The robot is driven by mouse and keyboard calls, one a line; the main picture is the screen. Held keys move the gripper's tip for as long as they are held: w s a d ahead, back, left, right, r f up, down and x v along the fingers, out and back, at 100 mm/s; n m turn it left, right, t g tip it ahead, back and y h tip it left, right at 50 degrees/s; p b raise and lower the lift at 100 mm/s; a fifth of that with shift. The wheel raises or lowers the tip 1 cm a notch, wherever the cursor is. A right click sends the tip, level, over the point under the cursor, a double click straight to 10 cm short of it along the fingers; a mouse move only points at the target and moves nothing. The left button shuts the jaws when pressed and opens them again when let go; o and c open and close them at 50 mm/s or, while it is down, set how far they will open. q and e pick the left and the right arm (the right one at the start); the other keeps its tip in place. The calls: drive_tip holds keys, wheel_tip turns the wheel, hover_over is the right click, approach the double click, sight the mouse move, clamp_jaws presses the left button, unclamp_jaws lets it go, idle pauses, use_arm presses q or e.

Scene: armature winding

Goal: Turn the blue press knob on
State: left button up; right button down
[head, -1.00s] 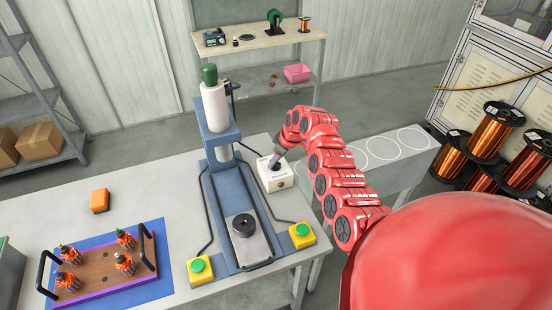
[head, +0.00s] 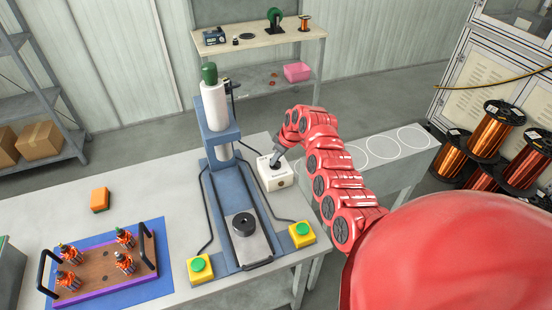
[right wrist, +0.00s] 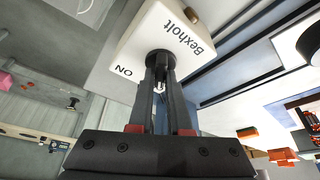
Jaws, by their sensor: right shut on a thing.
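The blue press (head: 232,190) stands on the grey table, with a white cylinder (head: 214,105) and a green cap on top. A white control box (head: 271,182) sits on the table at its right side. In the right wrist view the box (right wrist: 141,39) bears the words "Bexholt" and "ON". My right gripper (head: 276,163) reaches down onto the box top. In the wrist view its fingers (right wrist: 161,78) are shut on a dark round knob (right wrist: 160,61), mostly hidden between and behind the fingertips. My left gripper is out of view.
Two yellow boxes with green buttons, left (head: 200,269) and right (head: 301,235), flank the press front. A tray (head: 103,281) with several copper-wound armatures lies on a blue mat at left. An orange block (head: 99,200) lies behind it.

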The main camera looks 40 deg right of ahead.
drive_tip(key=shift+a+m+h, duration=0.1)
drive_tip(key=shift+m+h, duration=0.2)
drive_tip(key=shift+m, duration=0.3)
drive_tip(key=shift+f+m+h, duration=0.1)
drive_tip(key=shift+m+h, duration=0.2)
drive_tip(key=shift+m, duration=0.5)
drive_tip(key=m+h+b, duration=0.1)
drive_tip(key=m+b, duration=0.1)
drive_tip(key=shift+a+m, duration=0.1)
drive_tip(key=shift+m, duration=0.2)
drive_tip(key=m+h+b, duration=0.1)
drive_tip(key=m+b, duration=0.1)
drive_tip(key=m, duration=0.1)
drive_tip(key=m+h+b, duration=0.1)
drive_tip(key=m+b, duration=0.2)
drive_tip(key=shift+g, duration=0.3)
drive_tip(key=shift+m+g+h+b, duration=0.3)
drive_tip(key=shift+m+h+b, duration=0.1)
drive_tip(key=shift+m+b, duration=0.85)
